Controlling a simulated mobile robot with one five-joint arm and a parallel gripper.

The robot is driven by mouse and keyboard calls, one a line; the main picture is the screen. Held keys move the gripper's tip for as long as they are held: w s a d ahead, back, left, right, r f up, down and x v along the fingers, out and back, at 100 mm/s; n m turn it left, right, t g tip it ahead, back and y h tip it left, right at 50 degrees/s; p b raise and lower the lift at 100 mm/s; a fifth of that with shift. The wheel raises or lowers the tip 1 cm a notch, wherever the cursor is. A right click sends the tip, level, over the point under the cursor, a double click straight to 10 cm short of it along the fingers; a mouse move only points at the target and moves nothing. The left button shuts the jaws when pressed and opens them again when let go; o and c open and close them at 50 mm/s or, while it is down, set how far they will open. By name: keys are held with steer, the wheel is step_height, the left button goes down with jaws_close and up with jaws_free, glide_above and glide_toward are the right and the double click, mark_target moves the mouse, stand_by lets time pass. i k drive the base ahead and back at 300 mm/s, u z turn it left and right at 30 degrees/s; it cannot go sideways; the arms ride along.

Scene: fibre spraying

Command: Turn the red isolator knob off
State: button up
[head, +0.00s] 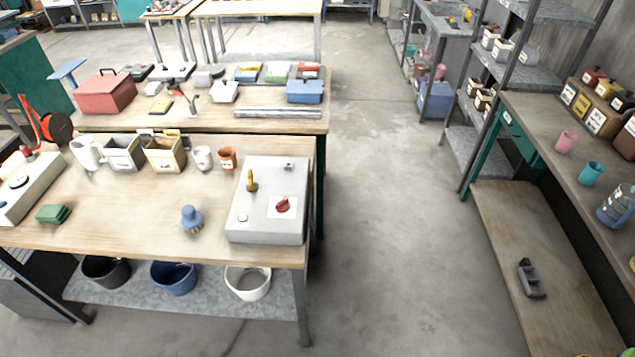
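The red isolator knob (283,205) sits on a pale plate on the sloped face of a grey control box (240,226). The box stands at the right end of the near wooden table. A yellow lever (251,181) and a small white button (242,217) are on the same box. The knob's exact angle is too small to tell. My gripper is not in view.
The near table (130,215) also holds a blue-handled brush (192,219), a green block of cloths (53,214), cups and bins. Buckets stand on its lower shelf. The concrete floor (385,230) right of the table is clear, up to a bench (540,250) on the right.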

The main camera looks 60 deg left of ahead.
mark_target(283, 205)
steer(key=u, duration=1.95)
steer(key=k, duration=0.15)
steer(key=u, duration=2)
steer(key=i, duration=1.05)
steer(key=u, duration=0.25)
